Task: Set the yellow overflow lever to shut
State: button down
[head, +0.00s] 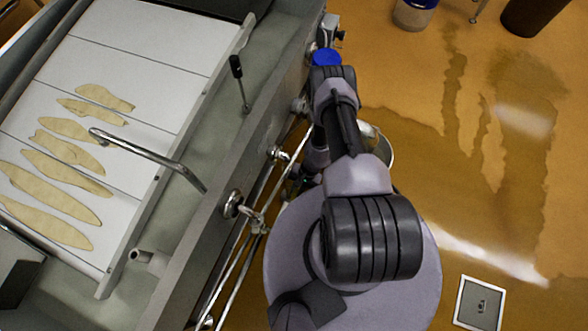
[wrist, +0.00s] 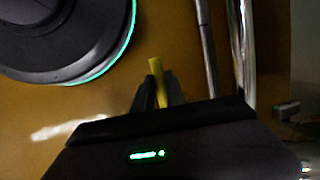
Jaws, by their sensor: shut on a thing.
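The yellow overflow lever (wrist: 155,70) shows in the wrist view as a short yellow bar. My gripper (wrist: 158,92) is shut on it, with one dark finger on each side. The lever's tip stands out a little beyond the fingertips. Its mount and any open or shut marking are not visible, so I cannot tell its setting. In the head view the lever does not show clearly, and my own arm covers the gripper area beside the vat.
A steel vat (head: 180,255) with white boards and several pale strips fills the left in the head view. Metal pipes (wrist: 245,50) run close right of my gripper in the wrist view. A metal pail (head: 385,150) stands behind my arm. Wet orange floor (head: 430,190) is open to the right.

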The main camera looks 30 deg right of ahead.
jog(key=c, duration=1.4)
grip_release()
jog(key=shift+o, duration=0.2)
jog(key=p+v, duration=0.6)
jog(key=v, duration=1.1)
jog(key=shift+r+p, duration=0.2)
jog(key=shift+p, duration=0.15)
jog(key=shift+s, duration=0.1)
